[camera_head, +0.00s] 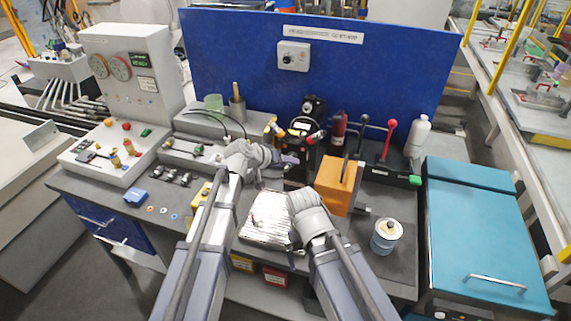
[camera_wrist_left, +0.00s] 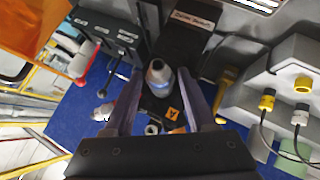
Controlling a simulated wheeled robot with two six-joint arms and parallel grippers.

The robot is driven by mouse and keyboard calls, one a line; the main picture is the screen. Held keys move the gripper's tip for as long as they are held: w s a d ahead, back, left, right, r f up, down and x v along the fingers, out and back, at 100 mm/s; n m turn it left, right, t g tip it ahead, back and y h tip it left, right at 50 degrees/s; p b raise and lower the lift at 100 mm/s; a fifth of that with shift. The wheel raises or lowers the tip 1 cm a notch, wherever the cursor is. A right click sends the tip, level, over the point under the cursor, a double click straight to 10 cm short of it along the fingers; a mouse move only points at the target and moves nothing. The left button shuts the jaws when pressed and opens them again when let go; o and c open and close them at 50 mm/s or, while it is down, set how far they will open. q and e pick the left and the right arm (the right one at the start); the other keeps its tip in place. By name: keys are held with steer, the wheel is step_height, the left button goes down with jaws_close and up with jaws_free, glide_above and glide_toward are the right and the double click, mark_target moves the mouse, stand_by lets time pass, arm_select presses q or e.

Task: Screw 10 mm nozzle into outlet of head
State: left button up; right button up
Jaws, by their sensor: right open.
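The black head unit (camera_head: 300,138) stands at the back of the bench, in front of the blue panel. My left gripper (camera_head: 291,161) is close to its front. In the left wrist view, the fingers of my left gripper (camera_wrist_left: 159,80) are spread. A pale metal cylindrical part with a round opening (camera_wrist_left: 158,73) shows between them, with gaps at both sides. I cannot tell whether it is the nozzle or the head's outlet. Several small dark and silver fittings (camera_head: 172,176) lie at the bench's left. My right gripper (camera_head: 293,241) is open, low over the silver pad; its fingers are partly hidden.
An orange block (camera_head: 338,184) stands right of the silver ribbed pad (camera_head: 263,222). A round grey-blue can (camera_head: 386,236) is at the front right. A red-handled lever (camera_head: 388,138) and a white bottle (camera_head: 418,134) stand behind. A grey control box (camera_head: 135,75) is at left.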

arm_select(q)
steer(key=o, duration=0.3)
steer(key=shift+o, duration=0.2)
steer(key=shift+s+r, duration=0.1)
steer(key=p+v, duration=0.5)
steer(key=v, duration=0.2)
steer(key=shift+s+a+r, duration=0.2)
steer(key=shift+a, duration=0.05)
